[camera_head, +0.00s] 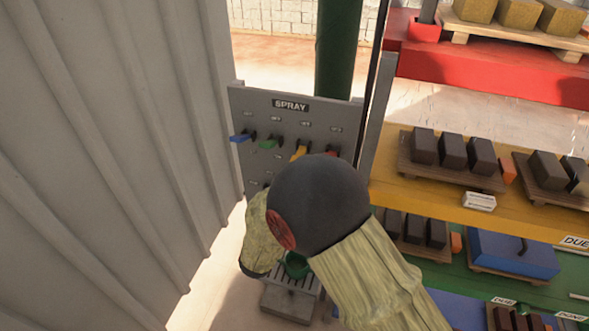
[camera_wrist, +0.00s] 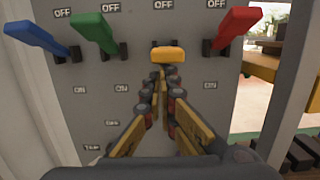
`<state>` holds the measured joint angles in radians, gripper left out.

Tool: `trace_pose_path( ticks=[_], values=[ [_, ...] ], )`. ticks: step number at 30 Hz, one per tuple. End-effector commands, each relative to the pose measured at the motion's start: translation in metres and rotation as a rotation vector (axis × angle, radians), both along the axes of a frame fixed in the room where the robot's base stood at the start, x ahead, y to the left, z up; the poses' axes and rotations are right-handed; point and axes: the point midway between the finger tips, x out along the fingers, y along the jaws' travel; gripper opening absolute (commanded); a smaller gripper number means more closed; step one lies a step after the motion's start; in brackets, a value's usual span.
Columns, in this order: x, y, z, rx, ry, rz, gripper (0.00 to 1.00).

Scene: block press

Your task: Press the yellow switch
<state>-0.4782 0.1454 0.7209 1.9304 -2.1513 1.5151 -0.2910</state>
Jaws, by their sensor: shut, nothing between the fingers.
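The yellow switch (camera_wrist: 167,54) sticks out of the grey panel in the wrist view, between the green and red switches. Its end faces me, and it looks lower than its neighbours, which tilt up toward their OFF labels. It also shows in the head view (camera_head: 299,151), partly behind my arm. My gripper (camera_wrist: 160,72) is shut and empty, its fingertips just below the yellow switch in the picture. I cannot tell whether they touch it. In the head view my arm hides the gripper.
The panel (camera_head: 240,105) is marked SPRAY and also carries a blue switch (camera_wrist: 42,40), a green switch (camera_wrist: 95,33) and a red switch (camera_wrist: 235,30). A corrugated wall (camera_head: 110,130) stands close on the left. Shelves with dark blocks (camera_head: 453,151) stand on the right.

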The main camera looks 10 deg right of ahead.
Motion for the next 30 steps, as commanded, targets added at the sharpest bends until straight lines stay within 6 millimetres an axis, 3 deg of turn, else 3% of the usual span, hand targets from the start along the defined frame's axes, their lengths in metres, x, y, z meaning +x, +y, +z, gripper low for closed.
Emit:
trace_pose_path(
  ticks=[1,6,14,30],
  values=[
    [-0.001,0.002,0.017,0.021,0.026,0.002,0.00],
    [-0.003,0.002,0.030,0.085,0.137,0.000,0.00],
    [-0.003,0.002,0.040,0.160,0.267,-0.001,0.00],
    [-0.003,0.002,0.047,0.154,0.262,-0.001,0.00]
  ],
)
